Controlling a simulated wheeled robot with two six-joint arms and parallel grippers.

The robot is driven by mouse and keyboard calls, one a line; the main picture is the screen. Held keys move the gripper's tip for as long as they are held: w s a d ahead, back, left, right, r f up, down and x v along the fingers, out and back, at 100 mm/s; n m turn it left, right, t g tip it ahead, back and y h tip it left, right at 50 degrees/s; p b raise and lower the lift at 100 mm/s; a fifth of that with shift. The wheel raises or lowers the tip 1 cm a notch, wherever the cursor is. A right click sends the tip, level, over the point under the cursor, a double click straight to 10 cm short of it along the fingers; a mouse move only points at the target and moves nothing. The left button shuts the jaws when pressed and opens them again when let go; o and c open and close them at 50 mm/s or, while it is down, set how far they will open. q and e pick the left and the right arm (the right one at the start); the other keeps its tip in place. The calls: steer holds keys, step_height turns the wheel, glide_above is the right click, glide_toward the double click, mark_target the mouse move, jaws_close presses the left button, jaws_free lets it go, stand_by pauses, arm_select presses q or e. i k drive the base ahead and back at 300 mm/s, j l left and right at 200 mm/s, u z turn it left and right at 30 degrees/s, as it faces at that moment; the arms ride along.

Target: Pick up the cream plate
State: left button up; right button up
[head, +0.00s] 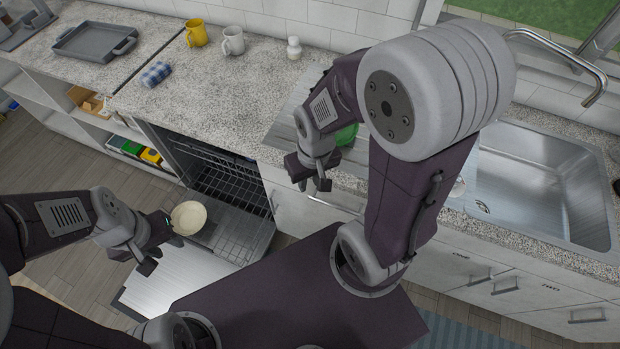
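The round cream plate (190,218) is at the opened dishwasher, in front of its dark interior and over the lower rack area. I cannot tell exactly what it rests on. My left gripper (154,244) is just left of the plate, with its fingers apart. One dark finger is right beside the plate's left edge; whether it touches is unclear. My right gripper (309,179) hangs near the counter's front edge, right of the dishwasher, with its fingers apart and nothing seen between them.
The dishwasher rack (238,238) extends out above the lowered door (168,282). The counter holds a grey tray (95,42), yellow mug (196,33), white mug (233,41), blue checked cloth (156,74) and white shaker (294,48). A green object (347,135) is partly hidden by my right arm. The sink (540,185) is right.

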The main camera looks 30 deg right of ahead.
mark_target(189, 217)
steer(key=z, duration=1.15)
steer(key=l+u, duration=0.1)
steer(key=u, duration=1.8)
